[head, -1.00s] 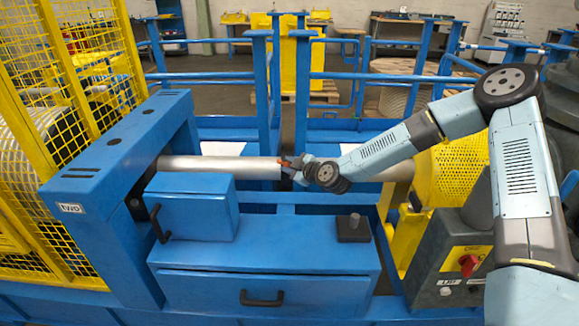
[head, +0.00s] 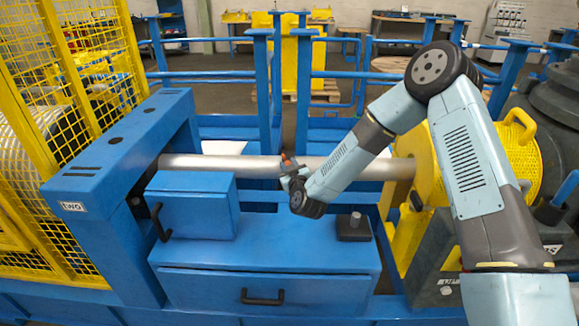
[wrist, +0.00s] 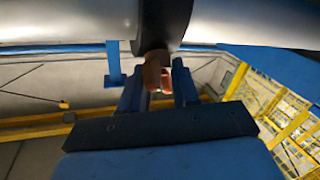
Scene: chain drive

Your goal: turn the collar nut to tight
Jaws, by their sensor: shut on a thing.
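The collar nut (wrist: 165,22) is a dark ring around a long grey shaft (wrist: 60,22) in the wrist view. An orange-brown lug (wrist: 153,73) sticks out from it. My gripper (wrist: 158,82) has its two blue fingers on either side of this lug and is shut on it. In the head view the grey shaft (head: 220,166) runs level from the blue frame to the yellow guard. My gripper (head: 289,170) meets the shaft at mid-length from the front, with the orange lug (head: 287,158) showing above it. Most of the collar is hidden there by my gripper.
A blue frame (head: 120,150) with a yellow mesh cage stands at left. A blue cabinet (head: 270,258) with black handles lies in front below the shaft. The yellow guard (head: 520,165) stands at right behind my arm. Blue rails (head: 340,75) stand behind the shaft.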

